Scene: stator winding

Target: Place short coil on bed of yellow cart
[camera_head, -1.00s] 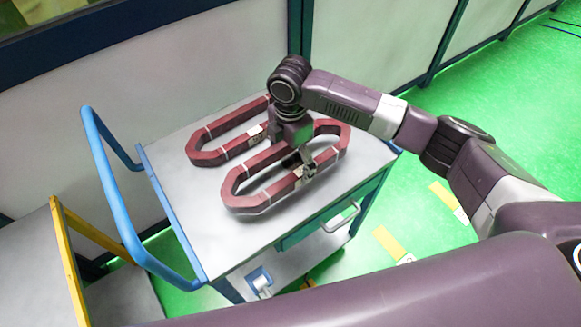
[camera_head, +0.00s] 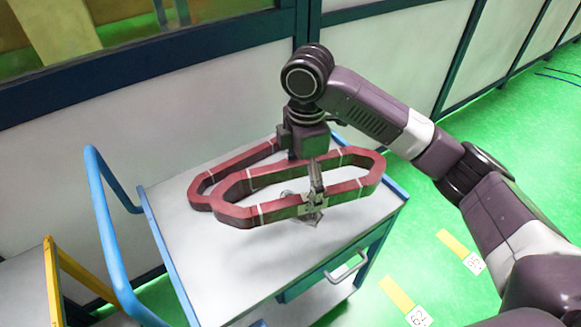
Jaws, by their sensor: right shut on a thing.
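A dark red coil (camera_head: 238,217), a long loop with white bands, is held in my right gripper (camera_head: 313,203). The gripper is shut on the coil's near side. The coil appears raised above the grey top of the blue cart. A second red coil (camera_head: 207,182) lies on the cart top behind it, partly hidden by the held coil and my gripper. I cannot tell from size alone which is the short coil. The yellow cart (camera_head: 52,278) shows only partly at the lower left, with a grey bed (camera_head: 22,290). My left gripper is not in view.
The blue cart (camera_head: 190,255) has a tall blue push handle (camera_head: 103,215) on its left, between the coils and the yellow cart. A wall with dark framing stands close behind. Green floor with yellow markers (camera_head: 397,293) is open on the right.

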